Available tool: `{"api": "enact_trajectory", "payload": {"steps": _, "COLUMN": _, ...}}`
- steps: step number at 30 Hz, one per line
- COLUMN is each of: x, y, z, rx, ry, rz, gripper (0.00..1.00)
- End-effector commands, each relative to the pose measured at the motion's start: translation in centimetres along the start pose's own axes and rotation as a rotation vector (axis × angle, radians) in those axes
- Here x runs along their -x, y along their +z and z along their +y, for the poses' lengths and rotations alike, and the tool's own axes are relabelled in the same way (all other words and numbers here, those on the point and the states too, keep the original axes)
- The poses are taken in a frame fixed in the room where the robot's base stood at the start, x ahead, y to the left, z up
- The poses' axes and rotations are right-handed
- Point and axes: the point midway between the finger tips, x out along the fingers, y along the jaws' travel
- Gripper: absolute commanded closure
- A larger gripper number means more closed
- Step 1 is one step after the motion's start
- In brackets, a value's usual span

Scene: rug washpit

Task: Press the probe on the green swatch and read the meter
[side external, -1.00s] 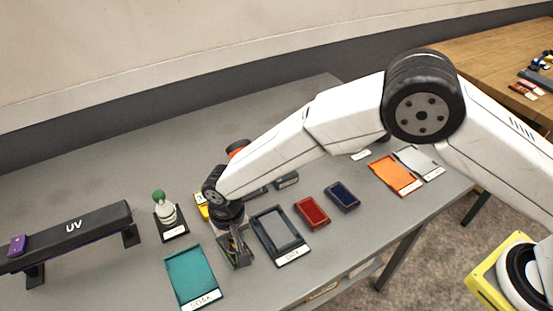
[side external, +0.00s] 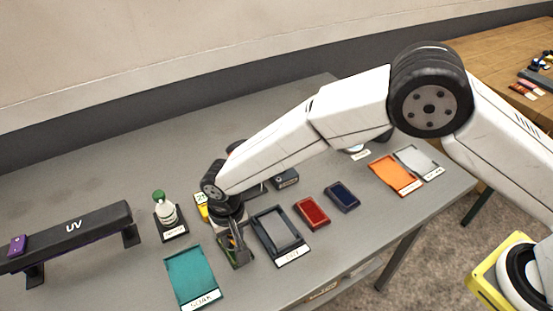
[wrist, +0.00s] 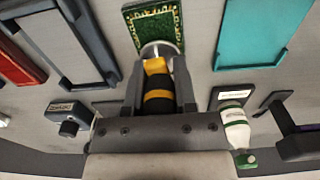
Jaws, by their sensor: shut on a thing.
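My gripper (wrist: 159,80) is shut on the yellow-and-black probe (wrist: 157,68), which ends in a pale round disc. In the wrist view the disc overlaps the near edge of the green swatch (wrist: 154,22), a dark green piece with a gold patterned border. I cannot tell whether the disc touches it. In the side view my gripper (side external: 231,222) is low over the swatch (side external: 237,256), hiding much of it and the probe. A yellow device (side external: 201,206), possibly the meter, shows partly behind my gripper; its reading is not legible.
The teal tray (side external: 190,272) lies left of the swatch and a dark-framed grey tray (side external: 276,228) lies right. A white bottle with a green cap (side external: 166,211) stands behind left, near the UV lamp (side external: 75,228). Red (side external: 312,212) and blue (side external: 342,196) trays lie farther right.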

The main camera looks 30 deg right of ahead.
Motion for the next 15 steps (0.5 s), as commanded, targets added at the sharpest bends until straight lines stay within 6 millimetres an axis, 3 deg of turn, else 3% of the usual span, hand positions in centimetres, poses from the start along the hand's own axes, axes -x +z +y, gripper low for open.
{"api": "enact_trajectory", "payload": {"steps": 15, "x": 3.0, "y": 0.0, "z": 0.0, "rx": 0.0, "ry": -0.002, "rz": 0.002, "gripper": 1.0}}
